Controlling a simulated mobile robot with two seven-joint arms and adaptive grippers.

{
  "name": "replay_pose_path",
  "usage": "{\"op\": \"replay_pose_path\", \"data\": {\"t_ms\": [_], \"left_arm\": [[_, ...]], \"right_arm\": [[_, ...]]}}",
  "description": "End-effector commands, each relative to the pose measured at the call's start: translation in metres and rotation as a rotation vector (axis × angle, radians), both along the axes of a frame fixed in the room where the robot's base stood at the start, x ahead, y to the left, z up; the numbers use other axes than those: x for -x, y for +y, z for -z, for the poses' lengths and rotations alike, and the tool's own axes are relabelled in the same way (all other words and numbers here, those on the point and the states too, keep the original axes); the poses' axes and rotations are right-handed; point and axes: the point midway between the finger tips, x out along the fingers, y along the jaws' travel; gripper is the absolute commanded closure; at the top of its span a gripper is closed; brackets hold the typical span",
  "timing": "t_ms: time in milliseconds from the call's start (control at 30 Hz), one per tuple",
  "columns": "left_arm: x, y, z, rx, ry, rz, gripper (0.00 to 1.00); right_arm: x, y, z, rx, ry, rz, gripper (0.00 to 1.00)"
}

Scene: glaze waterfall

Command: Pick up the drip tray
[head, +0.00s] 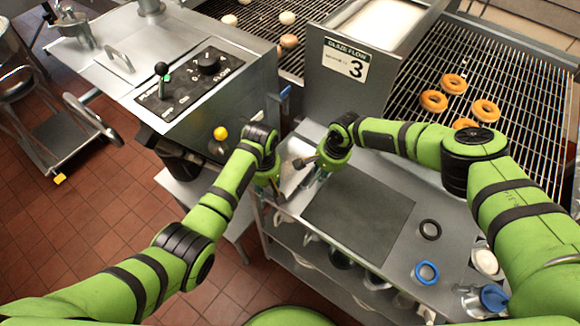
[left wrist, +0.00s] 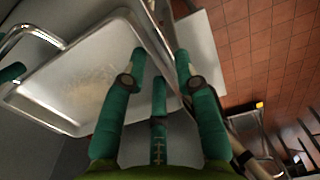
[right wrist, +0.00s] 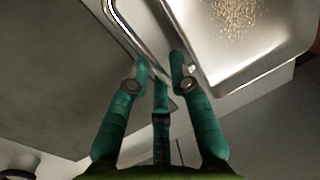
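The drip tray is a shallow metal tray with pale crumbs in it. In the head view the drip tray (head: 293,178) is a small bright patch between my two grippers, mostly hidden. It fills the left of the left wrist view (left wrist: 85,75) and the upper right of the right wrist view (right wrist: 230,60). My left gripper (left wrist: 161,54) is at one end, its open fingers on either side of the rim and handle bar. My right gripper (right wrist: 159,62) is at the opposite end, its fingers apart on either side of the handle (right wrist: 114,14). Contact cannot be told.
A dark mat (head: 358,210) lies on the metal table right of the tray, with a black ring (head: 429,229) and a blue ring (head: 427,273). A control box (head: 195,85) stands left. The glaze hopper (head: 345,85) and doughnut rack (head: 480,65) stand behind.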

Motion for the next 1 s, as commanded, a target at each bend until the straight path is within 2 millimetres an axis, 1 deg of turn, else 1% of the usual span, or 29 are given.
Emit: {"op": "replay_pose_path", "data": {"t_ms": [133,433,467,500,533,867,1000], "left_arm": [[0.0001,0.0002,0.0073,-0.001,-0.001,0.0,0.7],[-0.0001,0.0002,0.0085,0.0,-0.001,0.0,0.7],[0.0,0.0002,0.0085,-0.001,-0.001,0.0,0.78],[0.0,0.0002,0.0085,-0.001,-0.001,0.0,0.94],[0.0,0.0002,0.0085,-0.001,-0.001,0.0,1.0],[0.0,0.0011,0.0078,-0.003,0.0,0.0,1.0],[0.0,0.0015,0.0029,-0.004,0.0,0.0,1.0]], "right_arm": [[-0.0009,0.0015,0.0072,0.0,-0.001,0.0,0.79],[-0.0011,0.0016,0.0084,-0.001,-0.002,0.0,0.79],[-0.0011,0.0016,0.0083,-0.001,-0.002,0.0,0.87],[-0.0011,0.0016,0.0083,-0.001,-0.002,0.0,1.0],[-0.0011,0.0016,0.0083,-0.001,-0.002,0.0,1.0],[-0.0023,0.0001,0.007,0.001,-0.004,0.002,1.0],[-0.0028,-0.0006,0.002,0.002,-0.004,0.003,1.0]]}}
